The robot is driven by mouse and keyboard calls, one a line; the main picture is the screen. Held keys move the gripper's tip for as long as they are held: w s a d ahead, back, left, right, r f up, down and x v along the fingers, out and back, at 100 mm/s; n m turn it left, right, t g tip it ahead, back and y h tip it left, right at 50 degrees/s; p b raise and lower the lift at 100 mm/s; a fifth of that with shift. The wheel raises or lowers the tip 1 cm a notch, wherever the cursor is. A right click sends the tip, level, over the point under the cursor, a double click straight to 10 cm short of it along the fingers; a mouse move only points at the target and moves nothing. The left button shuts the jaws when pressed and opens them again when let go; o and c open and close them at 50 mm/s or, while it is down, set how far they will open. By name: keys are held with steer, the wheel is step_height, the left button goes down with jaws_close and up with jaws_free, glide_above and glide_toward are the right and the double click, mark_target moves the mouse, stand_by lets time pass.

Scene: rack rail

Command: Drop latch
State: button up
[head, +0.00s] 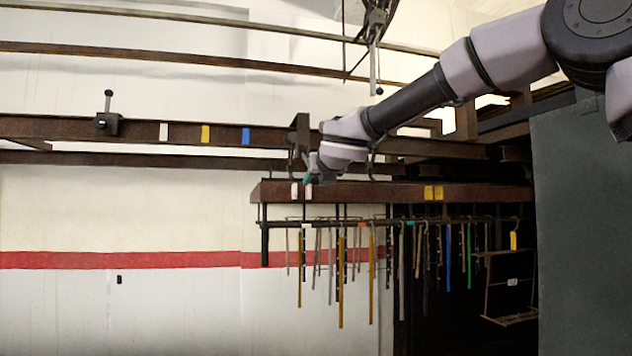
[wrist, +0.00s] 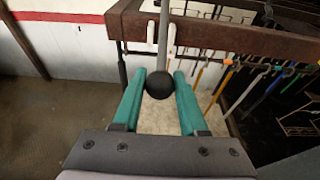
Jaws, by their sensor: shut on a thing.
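My gripper (wrist: 160,88) has teal fingers on either side of a black ball knob (wrist: 159,84) and is shut on it. The knob ends a straight grey latch lever (wrist: 163,35), which runs from the knob up the picture past the brown hanging rail (wrist: 235,38). In the head view my gripper (head: 311,180) is at the left part of this rail (head: 375,192), beside white marks. My arm and fingers hide the latch there, so I cannot tell its angle or whether it is seated.
Several rods and tools (head: 341,265) hang below the rail. A fixed beam (head: 60,128) at the left carries another small upright lever (head: 107,115) and white, yellow and blue marks. A dark grey panel (head: 585,230) stands at the right. Open floor (wrist: 50,110) shows at the left.

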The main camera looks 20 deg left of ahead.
steer(key=shift+f, duration=0.1)
steer(key=w+a+f, duration=0.4)
steer(key=w+f, duration=0.1)
steer(key=w, duration=0.2)
steer(key=w+a+f, duration=0.4)
steer(key=w+a, duration=0.1)
steer(key=w, duration=0.3)
steer(key=shift+w+a+f, duration=0.2)
steer(key=shift+f, duration=0.15)
stand_by(1.3)
steer(key=o, duration=1.1)
